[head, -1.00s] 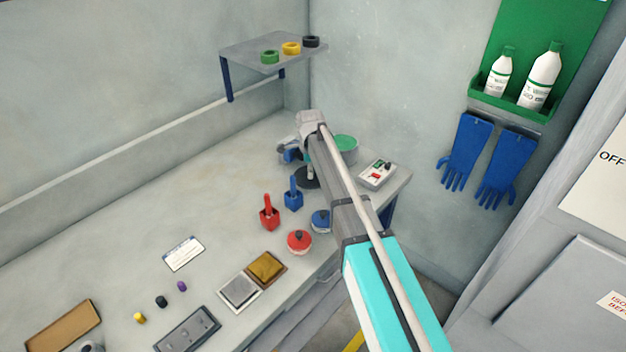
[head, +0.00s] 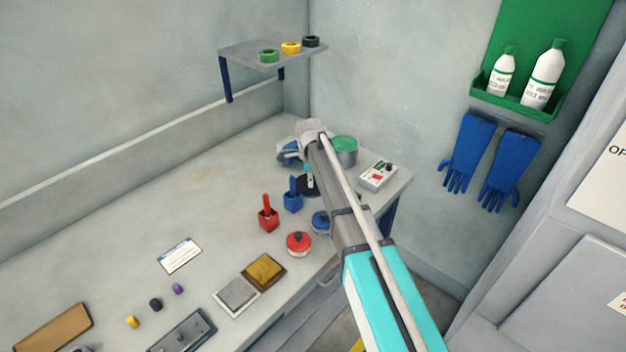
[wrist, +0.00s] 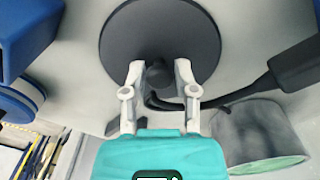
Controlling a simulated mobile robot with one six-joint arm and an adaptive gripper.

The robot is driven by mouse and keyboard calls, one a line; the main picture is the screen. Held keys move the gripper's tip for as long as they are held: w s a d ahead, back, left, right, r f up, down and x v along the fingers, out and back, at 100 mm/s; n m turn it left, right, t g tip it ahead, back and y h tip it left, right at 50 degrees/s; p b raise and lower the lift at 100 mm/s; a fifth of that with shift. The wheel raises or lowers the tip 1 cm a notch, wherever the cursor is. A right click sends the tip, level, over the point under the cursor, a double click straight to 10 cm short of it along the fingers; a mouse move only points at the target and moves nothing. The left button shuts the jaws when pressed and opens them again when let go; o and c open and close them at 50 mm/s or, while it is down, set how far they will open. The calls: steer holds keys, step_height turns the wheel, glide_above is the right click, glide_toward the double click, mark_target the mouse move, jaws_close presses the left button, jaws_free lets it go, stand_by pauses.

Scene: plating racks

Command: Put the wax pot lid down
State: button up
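The wax pot lid is a dark round disc with a knob in its middle; it shows in the wrist view (wrist: 120,40) and partly behind my arm in the head view (head: 304,188). My gripper (wrist: 159,70) has a finger on each side of the knob and appears shut on it. The lid is level, low over or on the bench; I cannot tell if it touches. The wax pot (head: 346,157), grey with green at its top, stands behind and right of the lid in the head view. It also shows at the lower right of the wrist view (wrist: 250,130).
A red pot (head: 299,244) and a blue pot (head: 320,223) stand in front of the lid. A blue holder (head: 292,202) and a red holder (head: 268,221) are to its left. A control box (head: 378,176) is at the right. The bench's left middle is clear.

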steer(key=shift+o, duration=1.2)
steer(key=shift+r, duration=0.25)
step_height(320, 180, up, 12)
steer(key=p, duration=1.2)
steer(key=shift+f, duration=0.1)
